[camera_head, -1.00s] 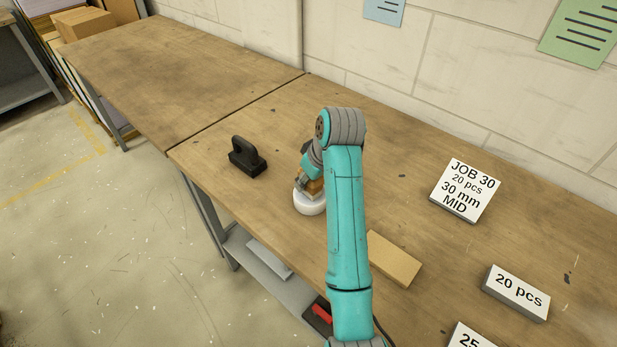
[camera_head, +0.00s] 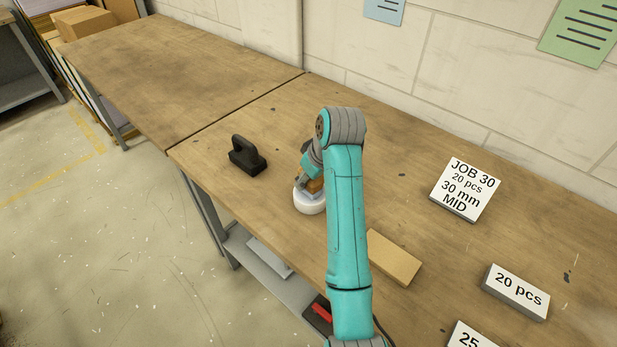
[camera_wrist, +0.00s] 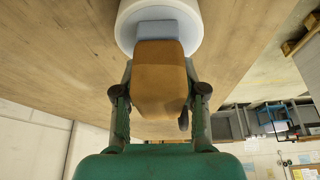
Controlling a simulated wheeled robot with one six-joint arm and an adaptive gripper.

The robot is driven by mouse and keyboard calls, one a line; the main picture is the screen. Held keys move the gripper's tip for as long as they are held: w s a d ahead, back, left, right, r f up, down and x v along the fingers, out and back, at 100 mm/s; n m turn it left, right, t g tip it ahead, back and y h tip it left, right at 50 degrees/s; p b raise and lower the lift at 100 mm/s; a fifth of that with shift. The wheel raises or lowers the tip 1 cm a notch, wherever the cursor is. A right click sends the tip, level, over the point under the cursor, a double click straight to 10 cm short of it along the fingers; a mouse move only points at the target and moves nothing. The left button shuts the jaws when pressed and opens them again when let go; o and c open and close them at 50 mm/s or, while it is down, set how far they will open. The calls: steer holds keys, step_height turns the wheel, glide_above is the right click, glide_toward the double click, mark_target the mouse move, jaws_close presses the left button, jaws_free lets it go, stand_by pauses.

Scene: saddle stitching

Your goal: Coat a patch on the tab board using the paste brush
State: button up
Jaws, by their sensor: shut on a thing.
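My gripper (camera_wrist: 160,98) is shut on the brown wooden handle of the paste brush (camera_wrist: 160,75). The brush has a pale blue-grey part at its far end, which overlaps the white round paste pot (camera_wrist: 130,12) in the wrist view. In the head view the brush (camera_head: 315,186) is at the white pot (camera_head: 309,204), partly hidden by my arm. I cannot tell how deep the brush sits in the pot. A plain tan board (camera_head: 396,257), likely the tab board, lies flat on the bench to the right of my arm, its left end close to the arm.
A black block with a handle (camera_head: 247,158) stands left of the pot. A JOB 30 sign (camera_head: 466,190) and a 20 pcs block (camera_head: 516,292) are at right. A dark item with a red part (camera_head: 319,314) is at the front edge. The bench's far left (camera_head: 180,75) is clear.

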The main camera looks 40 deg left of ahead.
steer(key=shift+r, duration=3.45)
